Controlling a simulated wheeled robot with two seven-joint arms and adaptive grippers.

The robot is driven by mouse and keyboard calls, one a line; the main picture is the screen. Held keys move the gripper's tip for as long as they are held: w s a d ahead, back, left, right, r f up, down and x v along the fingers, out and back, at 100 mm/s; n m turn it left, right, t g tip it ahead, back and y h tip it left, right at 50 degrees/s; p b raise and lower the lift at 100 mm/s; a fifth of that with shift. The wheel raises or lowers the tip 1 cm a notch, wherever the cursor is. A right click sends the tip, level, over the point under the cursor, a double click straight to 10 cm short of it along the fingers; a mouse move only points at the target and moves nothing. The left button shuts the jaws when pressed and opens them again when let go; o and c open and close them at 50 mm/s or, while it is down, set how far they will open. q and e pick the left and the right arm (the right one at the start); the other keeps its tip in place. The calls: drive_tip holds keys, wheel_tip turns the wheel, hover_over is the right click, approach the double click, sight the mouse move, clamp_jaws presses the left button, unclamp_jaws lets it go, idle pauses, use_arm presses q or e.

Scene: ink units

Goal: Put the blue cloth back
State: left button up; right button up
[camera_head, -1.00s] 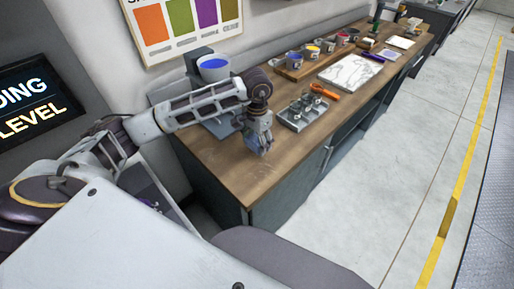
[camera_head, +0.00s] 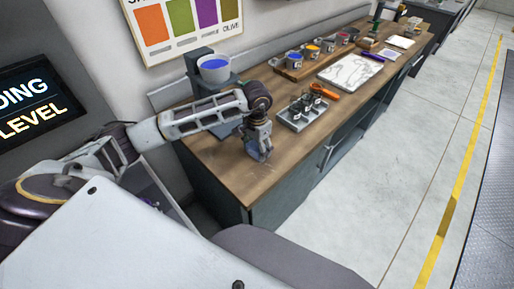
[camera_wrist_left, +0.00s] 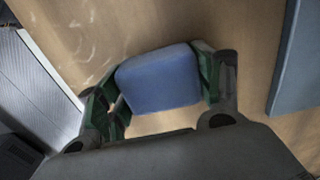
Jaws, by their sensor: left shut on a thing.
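The blue cloth (camera_wrist_left: 160,80) shows in the left wrist view as a folded, rounded blue block between the two green-padded fingers. My left gripper (camera_wrist_left: 158,88) is shut on it, with a finger at each side. In the head view my left gripper (camera_head: 260,153) points down over the near end of the wooden bench (camera_head: 225,165). The cloth is hard to make out there. I cannot tell whether it touches the bench top. My right gripper is not in view.
A grey tray with small jars (camera_head: 301,112) stands just right of the gripper, with an orange tool (camera_head: 323,90) beside it. A cup of blue ink (camera_head: 214,67) sits on a stand behind the arm. The near bench corner is bare.

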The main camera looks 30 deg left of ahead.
use_arm(q)
drive_tip(key=shift+f, duration=0.15)
drive_tip(key=o, duration=0.9)
drive_tip(key=shift+o, duration=0.5)
